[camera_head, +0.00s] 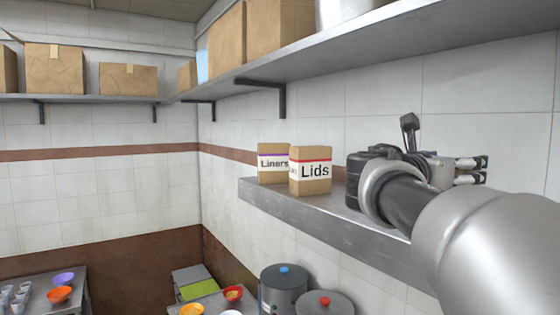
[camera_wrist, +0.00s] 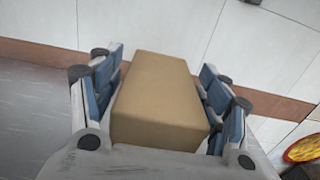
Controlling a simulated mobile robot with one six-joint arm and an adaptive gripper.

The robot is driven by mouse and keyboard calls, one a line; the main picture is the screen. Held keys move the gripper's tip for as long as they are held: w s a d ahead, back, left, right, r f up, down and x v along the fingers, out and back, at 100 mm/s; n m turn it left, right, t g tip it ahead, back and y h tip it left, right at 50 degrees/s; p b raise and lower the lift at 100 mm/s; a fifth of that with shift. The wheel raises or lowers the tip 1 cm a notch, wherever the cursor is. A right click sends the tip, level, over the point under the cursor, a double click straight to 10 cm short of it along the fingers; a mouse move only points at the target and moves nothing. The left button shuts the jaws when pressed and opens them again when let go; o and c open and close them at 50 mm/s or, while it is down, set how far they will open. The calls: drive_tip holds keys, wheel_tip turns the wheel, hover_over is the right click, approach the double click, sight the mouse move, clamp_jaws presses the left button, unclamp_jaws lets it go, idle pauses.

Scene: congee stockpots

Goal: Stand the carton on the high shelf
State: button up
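In the wrist view a plain brown carton (camera_wrist: 162,95) lies lengthwise between the two blue-padded fingers of my gripper (camera_wrist: 160,88). The pads lie close along both its sides, and it looks gripped. In the head view my gripper (camera_head: 472,171) is at the right, above the lower wall shelf (camera_head: 345,217) and under the high shelf (camera_head: 400,48). The carton between its fingers cannot be made out there. A Lids carton (camera_head: 311,187) and a Liners carton (camera_head: 271,177) stand upright on the lower shelf.
Large cardboard boxes (camera_head: 228,42) and a light container stand on the high shelf along the right wall. More boxes (camera_head: 54,70) stand on the left shelf (camera_head: 105,98). Brackets (camera_head: 282,100) hang beneath. Stockpots (camera_head: 283,292) and bowls (camera_head: 232,293) are below. Part of a bowl (camera_wrist: 305,148) shows in the wrist view.

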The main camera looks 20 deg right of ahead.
idle(0.3)
drive_tip(key=shift+r, duration=0.25)
drive_tip(key=b+v, duration=0.2)
drive_tip(key=v, duration=1)
drive_tip(key=s+a+f+m+y, duration=0.2)
drive_tip(key=f+m+y, duration=0.1)
drive_tip(key=f, duration=0.5)
drive_tip(key=s+a+f+m+y, duration=0.2)
drive_tip(key=a+f+m+y, duration=0.1)
drive_tip(key=f, duration=0.4)
drive_tip(key=s+a+f+m+y, duration=0.2)
drive_tip(key=s+f+y, duration=0.1)
drive_tip(key=f, duration=0.5)
drive_tip(key=s+a+f+m+y, duration=0.2)
drive_tip(key=a+f+m, duration=0.2)
drive_tip(key=a+f, duration=0.1)
drive_tip(key=s+a+f+m+y, duration=0.3)
drive_tip(key=a+f+m, duration=0.1)
drive_tip(key=a+f, duration=0.1)
drive_tip(key=s+a+f+m+y, duration=0.3)
drive_tip(key=a+f+m, duration=0.2)
drive_tip(key=a+f, duration=0.1)
drive_tip(key=shift+s+f, duration=0.25)
drive_tip(key=shift+f, duration=0.3)
drive_tip(key=shift+f, duration=0.1)
